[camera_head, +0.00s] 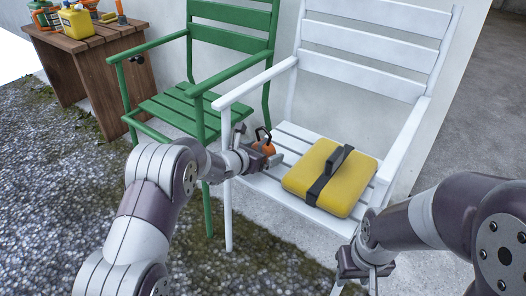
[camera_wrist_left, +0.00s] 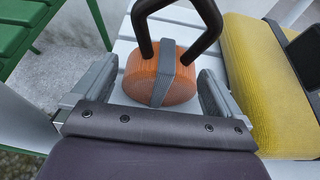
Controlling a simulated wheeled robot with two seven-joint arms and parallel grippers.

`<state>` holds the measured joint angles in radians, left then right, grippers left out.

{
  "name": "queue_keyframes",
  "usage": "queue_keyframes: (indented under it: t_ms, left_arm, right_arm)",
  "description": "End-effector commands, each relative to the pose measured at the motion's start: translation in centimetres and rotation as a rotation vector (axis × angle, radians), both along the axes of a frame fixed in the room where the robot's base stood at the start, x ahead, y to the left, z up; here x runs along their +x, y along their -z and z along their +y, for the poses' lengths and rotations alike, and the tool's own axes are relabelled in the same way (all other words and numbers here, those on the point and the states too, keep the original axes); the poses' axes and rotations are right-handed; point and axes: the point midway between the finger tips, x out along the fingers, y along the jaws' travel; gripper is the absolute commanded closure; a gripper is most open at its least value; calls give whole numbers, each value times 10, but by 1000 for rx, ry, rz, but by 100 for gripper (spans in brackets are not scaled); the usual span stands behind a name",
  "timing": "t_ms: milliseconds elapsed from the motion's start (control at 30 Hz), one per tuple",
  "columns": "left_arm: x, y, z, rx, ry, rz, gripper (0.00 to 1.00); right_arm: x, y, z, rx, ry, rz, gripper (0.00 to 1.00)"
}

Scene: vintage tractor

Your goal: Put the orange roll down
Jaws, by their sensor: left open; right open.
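The orange roll (camera_wrist_left: 150,75) sits on the white chair's seat, with a grey band around it and a dark handle (camera_wrist_left: 205,20) rising over it. In the head view the orange roll (camera_head: 263,148) is at the left part of the white chair (camera_head: 292,138), partly hidden by my gripper. My left gripper (camera_head: 262,160) is open, its two fingers (camera_wrist_left: 155,88) on either side of the roll, with a gap visible on the right side. My right gripper (camera_head: 365,270) is open and empty, low in front of the white chair.
A yellow case (camera_head: 330,190) with a dark strap lies on the white seat, right of the roll. A green chair (camera_head: 185,105) stands to the left. A wooden table (camera_head: 105,38) at the back left holds a yellow container (camera_head: 76,23) and other items. Gravel ground lies in front.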

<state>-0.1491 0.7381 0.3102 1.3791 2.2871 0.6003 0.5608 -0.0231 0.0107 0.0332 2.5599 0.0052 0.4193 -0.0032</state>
Motion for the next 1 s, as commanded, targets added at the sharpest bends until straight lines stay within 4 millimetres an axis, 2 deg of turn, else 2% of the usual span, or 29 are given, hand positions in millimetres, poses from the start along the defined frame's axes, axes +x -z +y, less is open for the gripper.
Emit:
queue_keyframes:
  t_ms: [200,400,600,833,867,933,967,1000]
  left_arm:
    - [-35,-24,27,-1,-3,2,0]
    - [-68,-39,50,-1,-4,0,0]
    - [-84,-44,62,-1,-3,1,0]
    - [-94,-44,59,33,41,-1,0]
    - [-101,-45,56,67,82,-3,0]
    - [-132,-43,46,206,254,-13,0]
    - [-151,-42,43,292,360,-22,0]
    - [-183,-39,42,427,526,-42,0]
  right_arm:
    - [0,-21,0,0,0,0,57]
    - [0,-35,0,0,0,0,57]
    - [0,-40,0,0,0,0,57]
    - [0,-40,0,0,0,0,57]
    - [0,-40,0,0,0,0,57]
    - [0,-40,0,0,0,0,57]
    - [0,-40,0,0,0,0,57]
    - [0,-40,0,0,0,0,57]
